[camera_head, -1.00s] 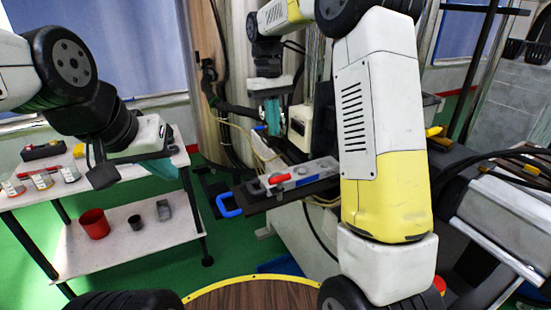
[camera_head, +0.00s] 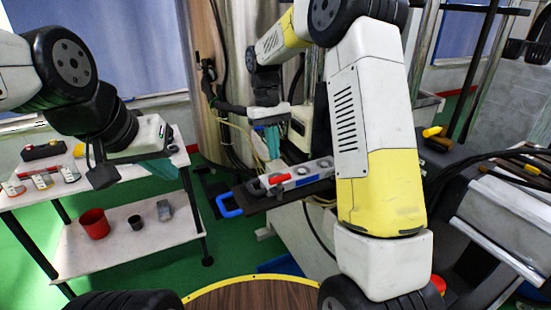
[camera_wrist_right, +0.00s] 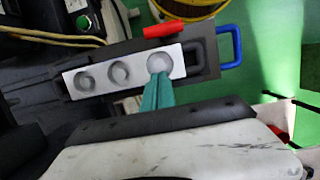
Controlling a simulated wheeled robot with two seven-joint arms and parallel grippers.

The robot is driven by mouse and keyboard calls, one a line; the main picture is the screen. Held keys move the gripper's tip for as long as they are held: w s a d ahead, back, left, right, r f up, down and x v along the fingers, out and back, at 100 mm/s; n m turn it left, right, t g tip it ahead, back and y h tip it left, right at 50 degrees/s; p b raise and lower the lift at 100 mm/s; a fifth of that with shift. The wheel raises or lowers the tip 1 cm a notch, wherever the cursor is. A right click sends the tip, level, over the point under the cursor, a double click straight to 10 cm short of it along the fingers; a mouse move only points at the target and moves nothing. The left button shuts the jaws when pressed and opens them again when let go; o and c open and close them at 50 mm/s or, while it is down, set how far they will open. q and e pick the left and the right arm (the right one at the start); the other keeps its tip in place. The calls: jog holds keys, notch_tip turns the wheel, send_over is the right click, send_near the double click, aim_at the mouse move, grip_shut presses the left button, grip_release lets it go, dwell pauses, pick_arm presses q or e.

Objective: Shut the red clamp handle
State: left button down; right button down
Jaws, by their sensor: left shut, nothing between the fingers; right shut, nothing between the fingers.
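The red clamp handle (camera_head: 278,178) lies at the left end of a pale mould plate (camera_head: 312,170) on a dark support. In the right wrist view, the red handle (camera_wrist_right: 172,30) lies along the plate's upper edge, beside the right-hand of its round hollows. My right gripper (camera_head: 272,142) is shut and empty, just above the plate. Its teal fingertips (camera_wrist_right: 158,88) overlap that right-hand hollow in the wrist view, apart from the handle; I cannot tell whether they touch the plate. My left gripper (camera_head: 160,168) is shut and empty by the shelf at the left, far from the clamp.
A blue handle (camera_head: 229,204) sticks out from the support's left end. A white shelf (camera_head: 130,235) at the left holds small clamps, a red cup (camera_head: 94,223) and a dark cup. Yellow and dark cables run behind the plate. Green floor is open between shelf and support.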

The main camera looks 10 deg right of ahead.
aim_at(280, 188)
jog(key=x, duration=0.3)
jog(key=shift+s+f, duration=0.15)
jog(key=shift+f, duration=0.2)
jog(key=shift+s+d+r, duration=0.2)
jog(key=shift+s+d, duration=0.05)
jog(key=shift+s, duration=0.35)
jog(key=shift+s+d+r, duration=0.2)
jog(key=shift+s, duration=0.4)
jog(key=shift+s+d+r, duration=0.1)
jog(key=shift+s+d, duration=0.1)
jog(key=shift+s, duration=0.4)
